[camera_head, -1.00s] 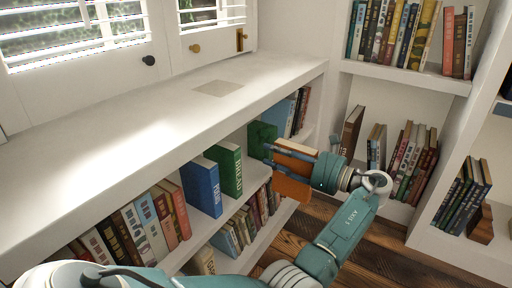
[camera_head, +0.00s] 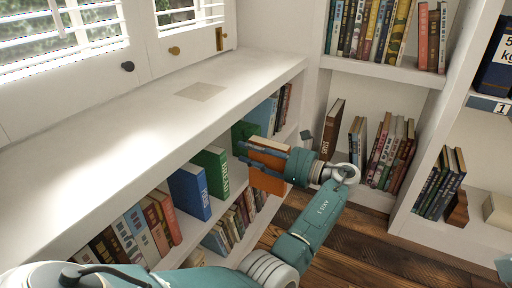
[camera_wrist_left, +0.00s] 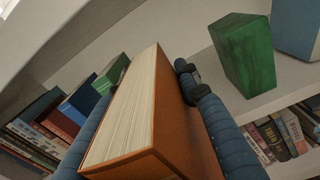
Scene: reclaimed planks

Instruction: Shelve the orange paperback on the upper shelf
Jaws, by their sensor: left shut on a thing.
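The orange paperback (camera_head: 268,181) is upright in my left gripper (camera_head: 245,153), whose blue fingers are shut on its two sides. In the left wrist view, the orange paperback (camera_wrist_left: 180,135) shows its cream page edges and orange cover between the fingers. It is at the front of the low bookcase's upper shelf (camera_head: 236,178), near a gap between the green BREAD book (camera_head: 212,172) and a green block (camera_head: 240,134). I cannot tell whether it touches the shelf.
A blue book (camera_head: 190,192) stands left of the green BREAD book. Several books lean further left and on the lower shelf. The white countertop (camera_head: 120,135) overhangs the upper shelf. A tall corner bookcase (camera_head: 395,72) stands to the right.

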